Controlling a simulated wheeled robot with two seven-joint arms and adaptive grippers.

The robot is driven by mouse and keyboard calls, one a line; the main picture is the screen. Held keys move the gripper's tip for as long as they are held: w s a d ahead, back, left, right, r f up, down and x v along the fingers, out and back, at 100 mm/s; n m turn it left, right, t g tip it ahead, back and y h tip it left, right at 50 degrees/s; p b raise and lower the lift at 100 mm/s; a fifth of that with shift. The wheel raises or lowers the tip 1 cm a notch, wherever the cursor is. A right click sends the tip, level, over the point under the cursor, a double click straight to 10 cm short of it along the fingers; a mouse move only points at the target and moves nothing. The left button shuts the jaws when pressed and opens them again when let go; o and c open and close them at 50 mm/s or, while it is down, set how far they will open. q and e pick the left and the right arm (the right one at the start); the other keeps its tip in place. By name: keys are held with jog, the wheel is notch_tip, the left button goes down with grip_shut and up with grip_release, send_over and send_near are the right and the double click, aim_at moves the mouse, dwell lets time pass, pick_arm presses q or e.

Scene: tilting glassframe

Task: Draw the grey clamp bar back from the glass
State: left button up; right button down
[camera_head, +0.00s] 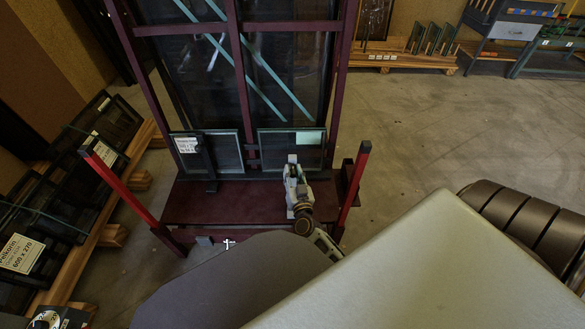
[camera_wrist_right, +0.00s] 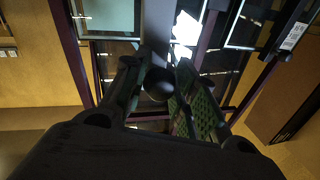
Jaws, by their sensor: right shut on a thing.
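My right gripper (camera_head: 292,163) reaches the lower right part of the dark red frame, in front of the right glass pane (camera_head: 270,143). In the right wrist view my right gripper (camera_wrist_right: 160,88) is shut on a dark round knob (camera_wrist_right: 157,84). The knob sits at the near end of the grey clamp bar (camera_wrist_right: 157,28), which runs away from me towards the glass. In the head view my gripper hides most of this bar, so I cannot tell whether it touches the pane. My left gripper is not in view.
A second, labelled glass pane (camera_head: 228,152) stands to the left behind a dark upright bar (camera_head: 207,162). Red posts (camera_head: 354,184) flank the dark red ledge (camera_head: 235,203). Racks of panes (camera_head: 30,215) stand on the left. The floor (camera_head: 430,140) on the right is clear.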

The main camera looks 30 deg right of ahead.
jog(key=shift+s+a+f, duration=0.15)
jog(key=shift+s+f, duration=0.05)
jog(key=c, duration=1.5)
grip_release()
jog(key=o, duration=0.4)
jog(key=shift+r, duration=0.15)
jog(key=shift+s, duration=0.1)
jog(key=v, duration=1.2)
